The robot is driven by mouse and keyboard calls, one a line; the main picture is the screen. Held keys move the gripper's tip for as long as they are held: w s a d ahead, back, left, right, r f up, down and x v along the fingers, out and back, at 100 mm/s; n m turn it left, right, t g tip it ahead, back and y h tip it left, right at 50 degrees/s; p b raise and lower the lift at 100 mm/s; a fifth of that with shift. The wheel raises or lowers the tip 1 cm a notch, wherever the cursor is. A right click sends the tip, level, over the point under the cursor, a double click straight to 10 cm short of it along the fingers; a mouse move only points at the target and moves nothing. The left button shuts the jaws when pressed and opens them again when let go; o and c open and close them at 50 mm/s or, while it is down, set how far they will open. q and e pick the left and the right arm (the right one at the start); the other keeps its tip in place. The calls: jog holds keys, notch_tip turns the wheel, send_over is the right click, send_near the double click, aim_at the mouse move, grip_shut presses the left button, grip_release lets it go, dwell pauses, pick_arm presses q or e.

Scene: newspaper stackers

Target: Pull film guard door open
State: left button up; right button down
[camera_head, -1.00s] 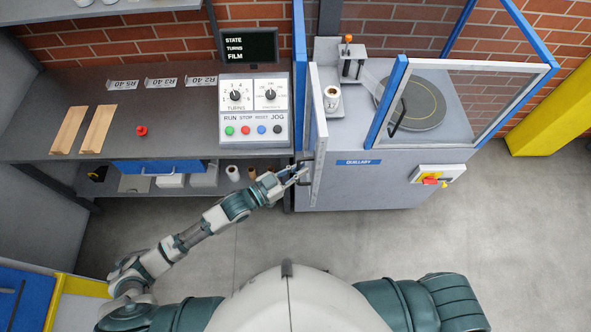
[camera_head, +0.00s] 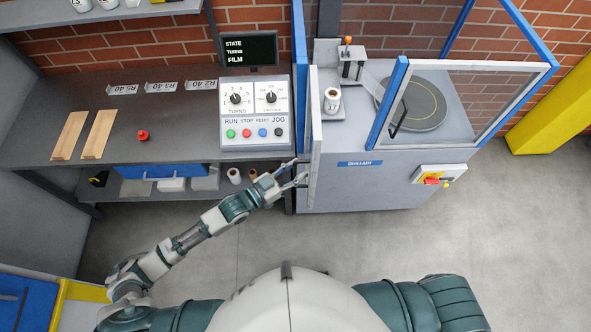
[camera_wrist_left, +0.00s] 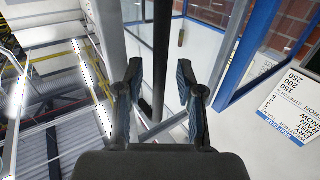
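The film guard door (camera_head: 315,140) is seen almost edge-on at the left side of the grey machine, as a narrow pale panel standing toward me. My left gripper (camera_head: 304,169) is at the left of this door, near its front lower part, with its fingers spread. In the left wrist view, the two fingers of my left gripper (camera_wrist_left: 159,72) are apart. A dark upright bar (camera_wrist_left: 160,50), apparently the door's handle, shows between them. I cannot tell whether it lies within the fingers or just beyond them. My right gripper is not in view.
A bench (camera_head: 180,120) with a control box (camera_head: 254,112) is at the left. The floor in front is open.

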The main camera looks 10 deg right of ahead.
pick_arm(q)
jog(key=shift+s, duration=0.1)
jog(key=v, duration=1.2)
jog(key=shift+f, duration=0.1)
jog(key=shift+f, duration=0.1)
